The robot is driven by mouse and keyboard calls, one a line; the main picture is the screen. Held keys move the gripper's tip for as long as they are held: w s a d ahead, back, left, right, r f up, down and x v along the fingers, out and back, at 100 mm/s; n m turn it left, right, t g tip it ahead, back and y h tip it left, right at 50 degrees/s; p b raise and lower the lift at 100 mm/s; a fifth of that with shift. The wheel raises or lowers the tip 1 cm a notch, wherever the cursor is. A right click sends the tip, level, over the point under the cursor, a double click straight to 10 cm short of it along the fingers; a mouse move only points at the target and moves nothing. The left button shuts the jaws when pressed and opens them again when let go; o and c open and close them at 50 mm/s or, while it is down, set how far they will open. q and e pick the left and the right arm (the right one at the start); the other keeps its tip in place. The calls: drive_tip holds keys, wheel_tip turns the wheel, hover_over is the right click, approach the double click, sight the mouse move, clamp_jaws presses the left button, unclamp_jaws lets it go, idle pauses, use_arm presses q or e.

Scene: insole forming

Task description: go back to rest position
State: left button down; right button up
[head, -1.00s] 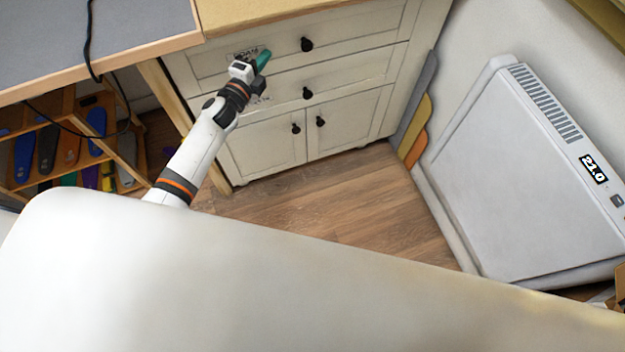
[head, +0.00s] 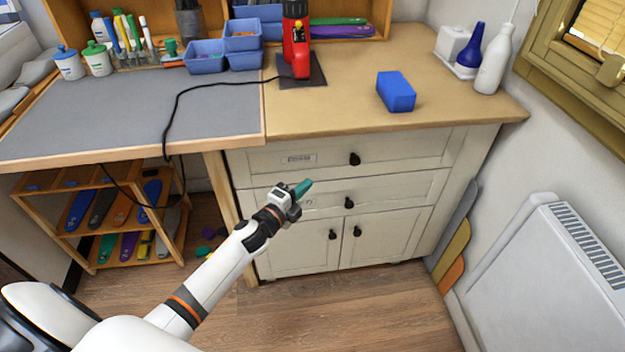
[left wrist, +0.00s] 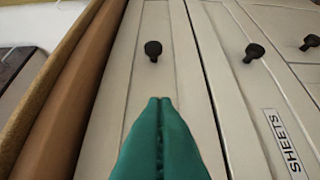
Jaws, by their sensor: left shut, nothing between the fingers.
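My left gripper (head: 303,188) has teal fingers that are shut with nothing between them. In the head view it is in front of the middle drawer (head: 400,190) of the cream cabinet, below the worktop. My left arm reaches to it from the lower left. In the left wrist view the shut teal fingers (left wrist: 160,104) point toward the cabinet front, with black knobs and a label reading SHEETS (left wrist: 286,145) beyond them. My right gripper is not in view.
The worktop carries a blue block (head: 396,91), a red tool (head: 297,45) and blue bins (head: 206,57). A shelf rack (head: 95,266) with insoles stands below on the left. A black cable (head: 172,120) hangs over the edge. A white heater (head: 550,270) stands right. Floor in front is clear.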

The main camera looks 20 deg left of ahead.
use_arm(q)
drive_tip(key=s, duration=0.5)
drive_tip(key=shift+s+a+r, duration=0.15)
drive_tip(key=shift+a, duration=0.2)
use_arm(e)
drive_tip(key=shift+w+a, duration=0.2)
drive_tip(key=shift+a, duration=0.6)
